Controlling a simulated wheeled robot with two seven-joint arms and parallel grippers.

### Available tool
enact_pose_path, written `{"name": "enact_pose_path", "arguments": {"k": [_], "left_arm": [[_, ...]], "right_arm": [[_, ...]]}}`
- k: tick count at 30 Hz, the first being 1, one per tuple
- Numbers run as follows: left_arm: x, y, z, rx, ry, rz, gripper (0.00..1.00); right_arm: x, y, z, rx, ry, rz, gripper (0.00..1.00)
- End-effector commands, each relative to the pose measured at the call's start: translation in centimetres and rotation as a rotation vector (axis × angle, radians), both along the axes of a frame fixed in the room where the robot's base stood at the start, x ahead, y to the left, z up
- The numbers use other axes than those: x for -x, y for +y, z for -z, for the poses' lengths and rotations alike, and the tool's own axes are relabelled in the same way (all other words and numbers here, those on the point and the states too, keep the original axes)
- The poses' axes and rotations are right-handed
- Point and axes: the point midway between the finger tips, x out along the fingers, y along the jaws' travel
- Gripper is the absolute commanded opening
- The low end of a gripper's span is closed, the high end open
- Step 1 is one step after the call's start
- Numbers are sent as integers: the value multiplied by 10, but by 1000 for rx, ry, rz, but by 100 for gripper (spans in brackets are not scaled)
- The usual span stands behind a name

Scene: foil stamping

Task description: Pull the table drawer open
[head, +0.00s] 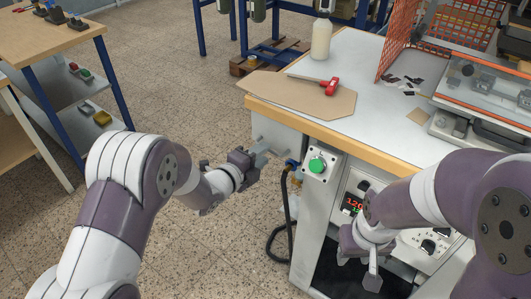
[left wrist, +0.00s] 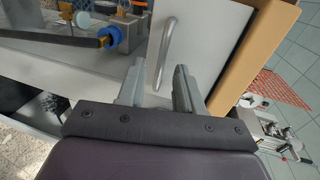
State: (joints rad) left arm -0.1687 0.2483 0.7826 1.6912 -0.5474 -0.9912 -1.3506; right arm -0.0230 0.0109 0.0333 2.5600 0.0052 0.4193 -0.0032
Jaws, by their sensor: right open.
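The table drawer's pale front panel (left wrist: 210,35) fills the upper middle of the left wrist view, beside the table's wooden edge. Its curved metal handle (left wrist: 166,45) stands out from the panel. In the head view the drawer front (head: 283,133) sits under the tabletop edge and looks shut. My left gripper (head: 270,148) is at the drawer front. In the left wrist view its two fingers (left wrist: 159,72) are apart, with the handle showing between them; I see no clear contact. My right gripper (head: 368,272) is open and empty, low before the machine's control panel.
A green push button (head: 317,165) and a blue-handled valve with a black hose (head: 272,237) are just right of my left gripper. On the table (head: 362,60) are a cardboard sheet (head: 290,98), a red-handled tool (head: 330,87) and a bottle (head: 321,38).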

Motion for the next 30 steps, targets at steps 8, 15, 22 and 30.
{"name": "enact_pose_path", "arguments": {"k": [8, 15, 22, 30], "left_arm": [[-19, -14, 5, 1, 2, 0, 35], [-20, -14, 5, 1, 2, -1, 29], [-20, -14, 5, 1, 2, -1, 0], [-19, -14, 5, 0, 3, -1, 0]], "right_arm": [[0, 0, 1, 0, 0, 0, 43], [0, 0, 1, 0, 0, 0, 43], [0, 0, 1, 0, 0, 0, 43], [0, 0, 1, 0, 0, 0, 43]]}}
